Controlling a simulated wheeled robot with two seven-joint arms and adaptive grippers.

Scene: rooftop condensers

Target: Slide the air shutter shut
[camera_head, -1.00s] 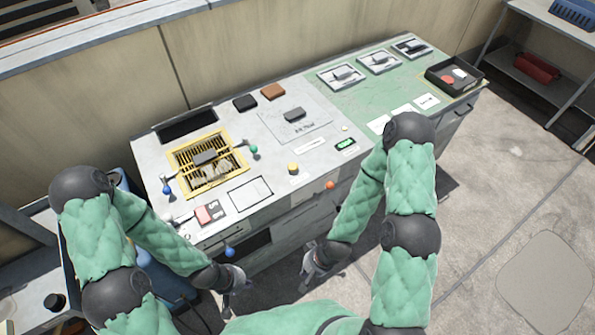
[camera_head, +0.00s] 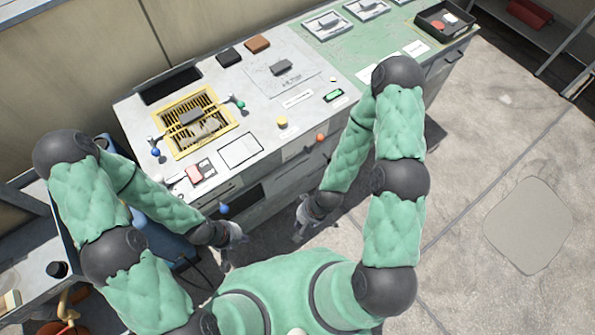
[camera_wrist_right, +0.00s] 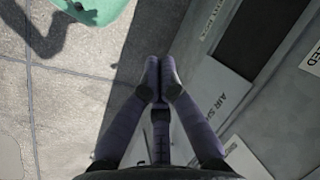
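In the right wrist view, a light label starting "AIR S" (camera_wrist_right: 230,98) is on the cabinet's front face, beside a dark panel or recess (camera_wrist_right: 252,42). In the head view a dark recess (camera_head: 247,201) shows in the cabinet front, but I cannot tell for sure which part is the shutter. My right gripper (camera_head: 301,222) hangs in front of the cabinet, apart from it. In the wrist view its fingertips (camera_wrist_right: 159,78) meet with nothing between them. My left gripper (camera_head: 236,243) is low, left of the right one; its fingers are too small to judge.
The cabinet top (camera_head: 262,112) holds a yellow-framed grille (camera_head: 163,143), a yellow knob (camera_head: 282,122) and dark and brown blocks. An orange knob (camera_head: 320,137) and a blue knob (camera_head: 225,209) are at its front. A black tray (camera_head: 428,26) stands far right. Floor on the right is clear.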

